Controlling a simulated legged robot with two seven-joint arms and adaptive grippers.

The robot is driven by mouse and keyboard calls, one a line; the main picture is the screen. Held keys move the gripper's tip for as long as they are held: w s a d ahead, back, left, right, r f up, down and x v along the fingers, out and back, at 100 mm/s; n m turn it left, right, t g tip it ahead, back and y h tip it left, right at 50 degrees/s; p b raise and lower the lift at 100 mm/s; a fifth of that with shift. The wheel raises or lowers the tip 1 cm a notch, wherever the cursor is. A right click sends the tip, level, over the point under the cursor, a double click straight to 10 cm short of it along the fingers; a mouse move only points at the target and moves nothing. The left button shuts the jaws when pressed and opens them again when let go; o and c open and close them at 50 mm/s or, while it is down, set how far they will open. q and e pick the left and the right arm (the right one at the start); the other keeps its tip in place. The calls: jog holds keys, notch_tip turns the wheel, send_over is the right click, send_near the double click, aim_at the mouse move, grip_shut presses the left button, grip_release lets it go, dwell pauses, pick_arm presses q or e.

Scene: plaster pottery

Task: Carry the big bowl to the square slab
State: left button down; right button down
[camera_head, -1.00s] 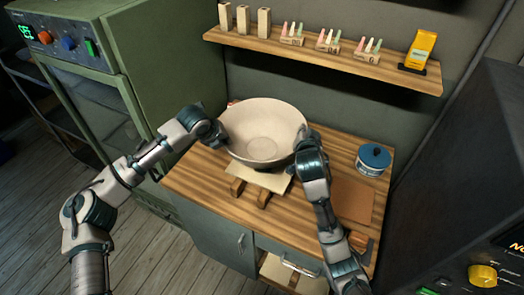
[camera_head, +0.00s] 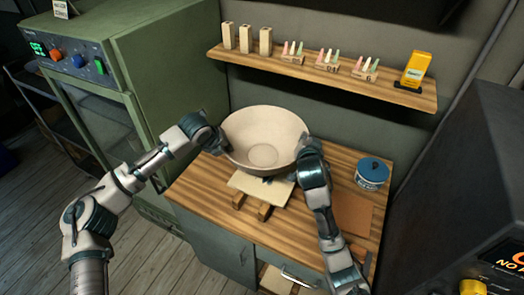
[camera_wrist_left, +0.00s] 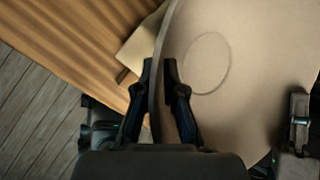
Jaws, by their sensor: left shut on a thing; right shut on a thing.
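The big bowl (camera_head: 264,138) is a wide, pale beige bowl, held upright between my two grippers above the wooden counter in the head view. My left gripper (camera_head: 220,142) is shut on its left rim. In the left wrist view, the fingers of my left gripper (camera_wrist_left: 165,75) sit on either side of the bowl's wall (camera_wrist_left: 240,60). My right gripper (camera_head: 304,148) is shut on its right rim, with the fingertips partly hidden. The square slab (camera_head: 262,189) is pale and rests on wooden supports (camera_head: 251,205), just below and in front of the bowl, which hides its back part.
A blue-lidded tub (camera_head: 372,173) and a brown flat board (camera_head: 353,213) lie on the counter (camera_head: 205,190) at right. A wall shelf (camera_head: 330,78) with several small items is behind. A green cabinet (camera_head: 150,75) stands at left, a dark machine (camera_head: 455,190) at right.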

pick_arm(q)
jog(key=shift+a+r, duration=0.1)
pick_arm(e)
jog(key=shift+d+r, duration=0.1)
jog(key=shift+r, duration=0.1)
